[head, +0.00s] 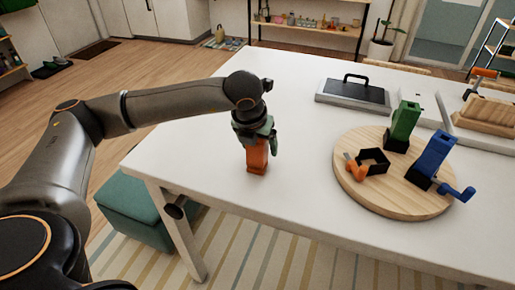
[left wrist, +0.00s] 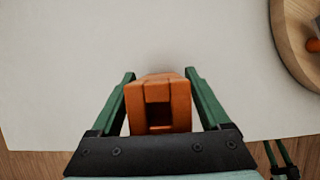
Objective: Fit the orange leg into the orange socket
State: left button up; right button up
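The orange leg (head: 257,158) stands upright on the white table's near left part. In the left wrist view, the leg (left wrist: 160,95) has a slot in its top end.
A green leg (head: 405,122) and a blue leg (head: 436,152) stand on the board. A blue crank (head: 457,191) juts out at right. A grey case (head: 353,93) lies behind. The table between the orange leg and the board is clear.

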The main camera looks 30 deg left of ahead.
pick_arm(q)
grip_shut()
dwell(0.4)
jog(key=shift+r, duration=0.2)
